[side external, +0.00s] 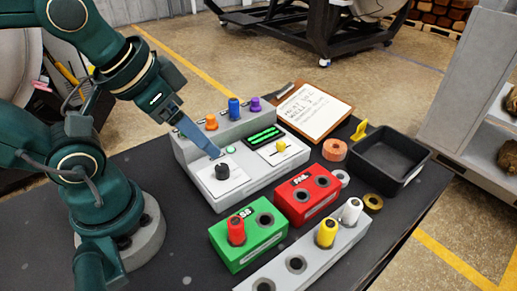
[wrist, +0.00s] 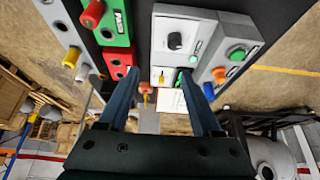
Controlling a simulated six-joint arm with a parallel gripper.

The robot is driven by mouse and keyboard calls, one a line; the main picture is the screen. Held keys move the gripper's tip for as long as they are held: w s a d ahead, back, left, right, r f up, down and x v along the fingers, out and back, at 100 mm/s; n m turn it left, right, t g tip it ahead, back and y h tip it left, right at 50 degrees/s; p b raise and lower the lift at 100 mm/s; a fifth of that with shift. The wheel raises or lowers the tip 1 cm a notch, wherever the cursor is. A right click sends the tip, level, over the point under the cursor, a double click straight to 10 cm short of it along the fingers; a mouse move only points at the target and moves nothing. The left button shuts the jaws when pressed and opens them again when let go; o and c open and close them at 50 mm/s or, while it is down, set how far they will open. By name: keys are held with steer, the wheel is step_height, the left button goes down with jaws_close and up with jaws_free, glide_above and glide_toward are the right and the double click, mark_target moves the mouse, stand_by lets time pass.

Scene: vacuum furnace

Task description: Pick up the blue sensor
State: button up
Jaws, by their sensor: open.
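The blue sensor (side external: 234,108) stands upright on the raised back ledge of the grey control box (side external: 185,153), between an orange one (side external: 211,122) and a purple one (side external: 255,104). In the wrist view the blue sensor (wrist: 208,91) shows small beside the right finger, which partly hides it. My gripper (side external: 214,153) is over the front panel of the control box, near the green button and the black knob, in front of the blue sensor and apart from it. In the wrist view my gripper (wrist: 157,74) has its two fingers spread, with nothing held between them.
A green block (side external: 262,251) holds a red sensor (side external: 236,232). A red block (side external: 309,208) has empty holes. A grey rack (side external: 275,263) holds a yellow (side external: 327,233) and a white sensor (side external: 352,211). Tape rolls, a clipboard (side external: 312,108) and a black bin (side external: 424,154) lie right.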

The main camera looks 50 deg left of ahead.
step_height(320, 180, up, 3)
steer(key=m+g, duration=0.3)
steer(key=g, duration=0.1)
glide_above(233, 99)
steer(key=s+d, duration=0.1)
steer(key=d, duration=0.3)
steer(key=shift+n+g, duration=0.7)
steer(key=shift+g, duration=0.1)
steer(key=a+f, duration=0.2)
steer(key=w+a+f, duration=0.1)
steer(key=a+f, duration=0.1)
steer(key=shift+w, duration=0.1)
steer(key=shift+f, duration=2.65)
jaws_close()
